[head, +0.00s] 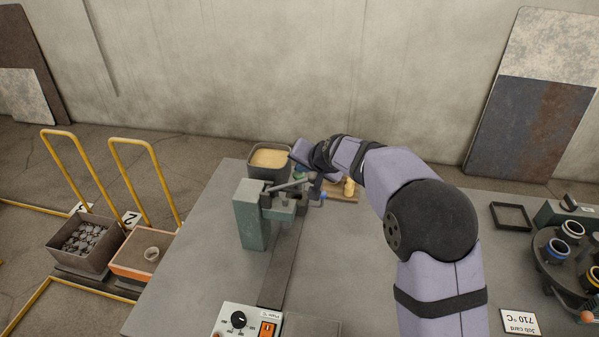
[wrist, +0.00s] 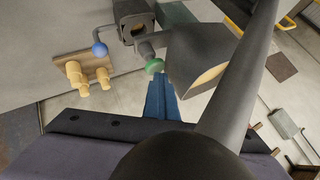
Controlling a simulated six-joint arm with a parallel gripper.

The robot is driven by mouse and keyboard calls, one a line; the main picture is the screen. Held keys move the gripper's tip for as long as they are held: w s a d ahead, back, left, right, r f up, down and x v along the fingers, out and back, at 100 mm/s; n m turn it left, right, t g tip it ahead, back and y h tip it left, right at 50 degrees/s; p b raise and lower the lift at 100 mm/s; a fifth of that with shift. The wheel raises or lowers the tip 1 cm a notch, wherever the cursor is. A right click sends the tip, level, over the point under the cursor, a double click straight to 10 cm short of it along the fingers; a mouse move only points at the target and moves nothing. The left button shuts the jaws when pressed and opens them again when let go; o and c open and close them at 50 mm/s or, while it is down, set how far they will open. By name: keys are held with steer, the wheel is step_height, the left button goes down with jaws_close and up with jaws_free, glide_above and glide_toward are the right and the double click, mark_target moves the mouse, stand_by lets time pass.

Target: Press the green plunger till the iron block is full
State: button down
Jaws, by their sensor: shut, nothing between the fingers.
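The green plunger (wrist: 154,66) shows in the wrist view as a round green knob on a short dark stem beside a dark block with a round opening. I take this block for the iron block (wrist: 128,10); how full it is cannot be seen. My gripper (wrist: 157,82) has blue fingers, shut and empty. Their tips are just below the plunger in the wrist view; I cannot tell whether they touch it. In the head view my wrist largely hides the fingers and the plunger, beside the grey-green machine (head: 251,217).
A bin of sand (head: 268,159) stands close behind the machine and shows right of my fingers in the wrist view (wrist: 200,62). A blue ball knob (head: 323,196) and a board with wooden pegs (head: 349,188) are close by. A control box (head: 246,322) stands in front.

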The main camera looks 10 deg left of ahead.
mark_target(299, 178)
steer(key=shift+s+a+f+b, duration=0.1)
steer(key=shift+s+f+b, duration=0.1)
steer(key=shift+f, duration=0.25)
steer(key=shift+s+a+f+b, duration=0.1)
steer(key=shift+f+b, duration=0.05)
steer(key=shift+f, duration=0.3)
steer(key=shift+r, duration=0.2)
steer(key=shift+a+r+p, duration=0.2)
steer(key=shift+r+p, duration=0.45)
steer(key=shift+p, duration=0.05)
steer(key=shift+a+r+p, duration=0.15)
steer(key=shift+r+p, duration=0.45)
steer(key=shift+p, duration=0.1)
steer(key=shift+r, duration=0.35)
step_height(299, 178, up, 5)
steer(key=p, duration=0.4)
steer(key=shift+d, duration=0.1)
